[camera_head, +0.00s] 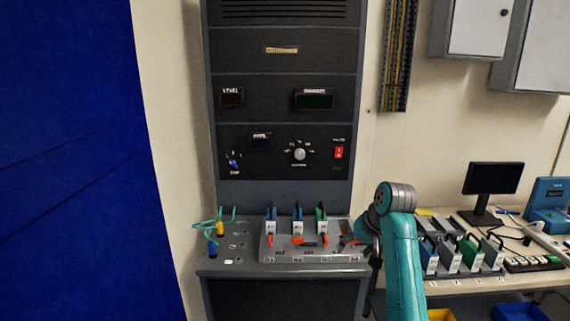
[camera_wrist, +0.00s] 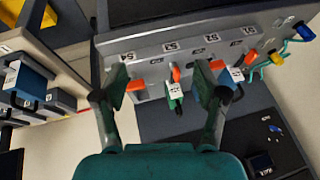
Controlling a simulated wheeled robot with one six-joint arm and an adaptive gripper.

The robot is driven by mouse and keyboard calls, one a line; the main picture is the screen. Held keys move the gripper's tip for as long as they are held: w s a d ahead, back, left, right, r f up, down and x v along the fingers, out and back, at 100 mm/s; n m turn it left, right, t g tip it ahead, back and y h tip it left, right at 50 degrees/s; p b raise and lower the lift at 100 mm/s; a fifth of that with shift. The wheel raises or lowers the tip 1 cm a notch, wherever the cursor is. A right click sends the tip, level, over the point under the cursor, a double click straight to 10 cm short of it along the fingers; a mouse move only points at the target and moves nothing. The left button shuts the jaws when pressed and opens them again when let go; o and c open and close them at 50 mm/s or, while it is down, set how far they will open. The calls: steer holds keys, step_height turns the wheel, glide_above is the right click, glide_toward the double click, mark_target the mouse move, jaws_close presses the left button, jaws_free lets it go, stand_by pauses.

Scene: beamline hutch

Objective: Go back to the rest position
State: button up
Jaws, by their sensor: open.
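My gripper (camera_wrist: 160,82) is open in the wrist view, with its two fingers spread and nothing held between the pads. A green module (camera_wrist: 174,93) shows in the gap between the fingers, seated in the slot bank beyond. I cannot tell the exact distance to it. In the head view my teal arm rises at the right of the rack, and the gripper end is mostly hidden beside the slot bank's right end. The slot bank (camera_head: 287,256) holds two blue modules and the green module (camera_head: 320,222), all upright, with orange levers in front.
The tall dark rack (camera_head: 283,185) stands behind the slot bank. Yellow and blue plugs with teal cables (camera_head: 220,230) are at its left. A bench on the right carries several modules (camera_head: 450,255), a monitor (camera_head: 495,178) and cables. A blue curtain (camera_head: 70,160) hangs at far left.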

steer(key=s+f+t, duration=0.1)
steer(key=s+f, duration=0.3)
steer(key=f, duration=1)
steer(key=s+f+m+t+h, duration=0.15)
steer(key=s+f+t, duration=0.25)
steer(key=s+f, duration=1.65)
steer(key=s+r+t, duration=0.1)
steer(key=s+r, duration=0.1)
steer(key=s, duration=1)
steer(key=s+r+t, duration=0.2)
steer(key=s, duration=0.9)
steer(key=s+r+n+t+h, duration=0.1)
steer(key=s+r+n+t, duration=0.1)
steer(key=s+r, duration=1.4)
steer(key=shift+s+a, duration=0.15)
steer(key=shift+a, duration=0.15)
steer(key=shift+c, duration=0.3)
